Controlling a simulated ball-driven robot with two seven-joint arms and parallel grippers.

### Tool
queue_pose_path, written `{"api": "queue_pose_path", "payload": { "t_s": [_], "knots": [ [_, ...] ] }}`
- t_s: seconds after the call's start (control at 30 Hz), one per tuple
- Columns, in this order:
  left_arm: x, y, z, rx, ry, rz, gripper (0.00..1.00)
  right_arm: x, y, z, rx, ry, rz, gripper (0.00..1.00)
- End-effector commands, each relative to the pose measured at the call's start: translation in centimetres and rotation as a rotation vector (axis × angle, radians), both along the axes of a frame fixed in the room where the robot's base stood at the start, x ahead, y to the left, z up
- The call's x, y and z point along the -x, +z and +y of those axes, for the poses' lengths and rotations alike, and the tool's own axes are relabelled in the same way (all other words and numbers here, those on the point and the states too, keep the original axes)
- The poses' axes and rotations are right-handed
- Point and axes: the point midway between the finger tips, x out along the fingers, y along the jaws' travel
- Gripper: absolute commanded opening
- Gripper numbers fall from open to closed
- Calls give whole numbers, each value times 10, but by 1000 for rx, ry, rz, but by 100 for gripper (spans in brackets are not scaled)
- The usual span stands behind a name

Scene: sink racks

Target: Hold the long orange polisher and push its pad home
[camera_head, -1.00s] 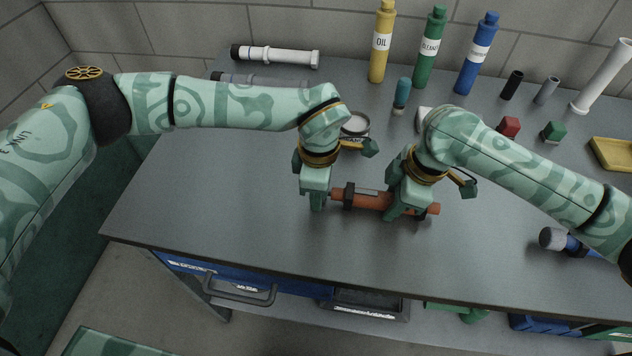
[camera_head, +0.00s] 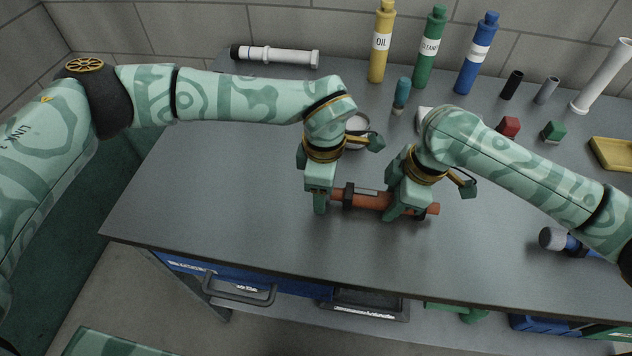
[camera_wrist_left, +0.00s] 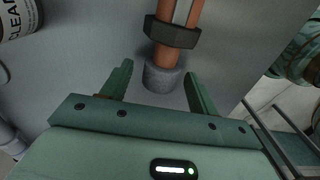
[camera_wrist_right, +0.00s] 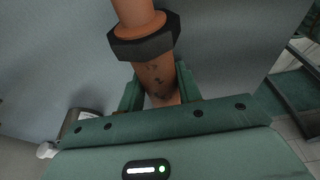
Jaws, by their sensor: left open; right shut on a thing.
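The long orange polisher (camera_head: 372,200) lies along the grey bench, with a dark collar near its left end. My right gripper (camera_head: 402,213) is shut on its body toward the right end; the held part also shows in the right wrist view (camera_wrist_right: 157,75). My left gripper (camera_head: 320,208) is open at the left end. In the left wrist view, the grey pad (camera_wrist_left: 162,79) sits at the polisher's tip, below the collar (camera_wrist_left: 172,32), between the open fingers with room on both sides. I cannot tell how deep the pad sits. In the head view, my left gripper hides it.
A blue tool (camera_head: 570,243) with a grey end lies at the right, partly behind my right arm. Oil (camera_head: 380,45), green and blue bottles stand at the back. A round tin (camera_head: 357,130) is behind my grippers. The bench's left front is clear.

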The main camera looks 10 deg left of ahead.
Motion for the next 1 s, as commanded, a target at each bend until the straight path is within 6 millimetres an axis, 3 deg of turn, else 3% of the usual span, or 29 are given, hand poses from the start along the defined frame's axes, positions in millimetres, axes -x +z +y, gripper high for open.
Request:
{"api": "queue_pose_path", "payload": {
  "t_s": [0.4,0.77,0.8,0.83,0.87,1.0],
  "knots": [
    [0,50,0,0,-1,-2,60,0,-1,0,1,1,1,14],
    [0,57,0,0,-1,0,60,0,-1,0,2,1,0,14],
    [0,57,0,0,-1,0,60,0,-1,0,2,1,0,45],
    [0,57,0,0,-1,0,60,0,-1,0,2,0,0,54],
    [0,57,0,0,-1,0,60,0,0,0,2,0,0,60],
    [0,57,0,0,-1,0,60,0,0,0,1,0,0,60]
  ]
}}
